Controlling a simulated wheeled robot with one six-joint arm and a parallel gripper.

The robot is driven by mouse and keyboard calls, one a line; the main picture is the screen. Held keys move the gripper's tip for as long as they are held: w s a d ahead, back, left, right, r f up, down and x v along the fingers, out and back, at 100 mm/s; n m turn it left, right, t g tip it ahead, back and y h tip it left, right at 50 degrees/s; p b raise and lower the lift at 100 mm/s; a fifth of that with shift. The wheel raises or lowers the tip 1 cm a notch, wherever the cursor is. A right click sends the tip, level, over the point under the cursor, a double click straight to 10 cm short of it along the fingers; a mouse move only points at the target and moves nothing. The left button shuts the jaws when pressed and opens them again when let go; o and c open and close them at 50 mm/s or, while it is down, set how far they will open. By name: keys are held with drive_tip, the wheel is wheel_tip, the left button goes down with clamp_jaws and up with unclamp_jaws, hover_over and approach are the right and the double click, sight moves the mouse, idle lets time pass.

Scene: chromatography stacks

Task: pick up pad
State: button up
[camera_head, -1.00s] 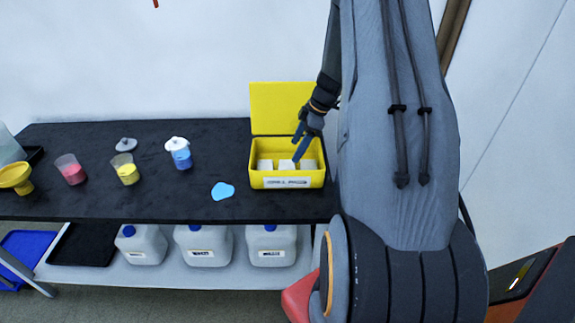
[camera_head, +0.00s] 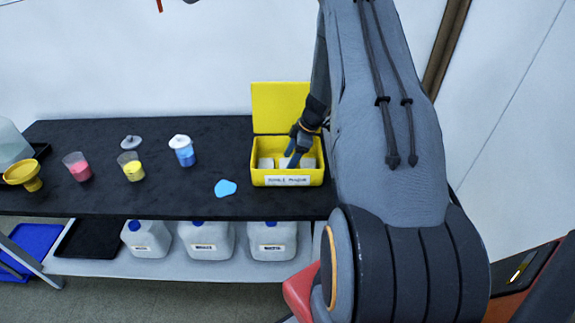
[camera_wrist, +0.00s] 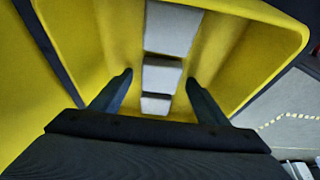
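White pads sit in a row inside a yellow box (camera_head: 258,178) with its lid (camera_head: 280,107) raised, at the right end of the black table. A left pad (camera_head: 265,163) shows in the head view; the middle one is partly hidden by my gripper (camera_head: 295,150). In the wrist view, my gripper (camera_wrist: 158,92) is open inside the box, its fingers apart on either side of the middle pad (camera_wrist: 161,76). A larger-looking pad (camera_wrist: 171,28) and a smaller-looking pad (camera_wrist: 155,104) lie in line with it. Nothing is held.
A blue spill-like patch (camera_head: 225,188) lies left of the box. A blue-filled cup (camera_head: 183,154), a yellow-filled cup (camera_head: 132,170), a pink-filled cup (camera_head: 79,170) and a yellow funnel (camera_head: 24,176) stand farther left. White jugs (camera_head: 206,241) stand on the lower shelf.

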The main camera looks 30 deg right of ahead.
drive_tip(key=c, duration=1.1)
drive_tip(key=shift+r, duration=0.1)
